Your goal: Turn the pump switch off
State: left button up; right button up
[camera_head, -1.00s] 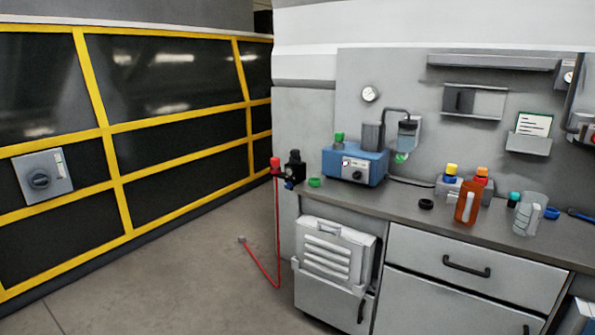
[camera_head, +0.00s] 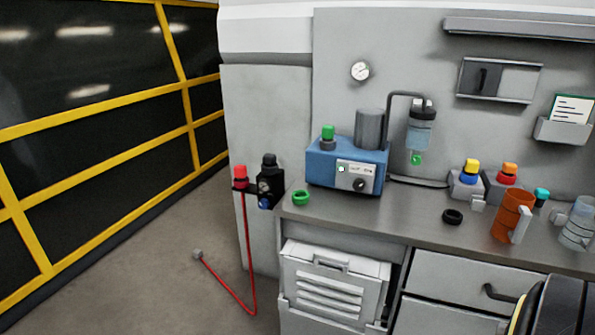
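The blue pump box (camera_head: 325,167) stands at the left end of the grey counter. Its pale front panel (camera_head: 356,177) has a dark round knob (camera_head: 360,185) and a small light with a red edge. A green-capped part and a grey cylinder (camera_head: 370,129) are on top of the box. The setting of the knob is too small to read. Neither gripper shows. A dark, yellow-edged part at the bottom right corner may be mine.
The counter (camera_head: 425,221) holds a green ring (camera_head: 301,198), a black ring (camera_head: 452,216), an orange jug (camera_head: 512,216) and a clear jug (camera_head: 578,224). A red cable (camera_head: 248,255) hangs to the floor at the left. The floor before the yellow-framed wall is open.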

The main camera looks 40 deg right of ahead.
aim_at(358, 185)
jog(key=z, duration=0.5)
jog(key=i, duration=1.4)
jog(key=z, duration=1.05)
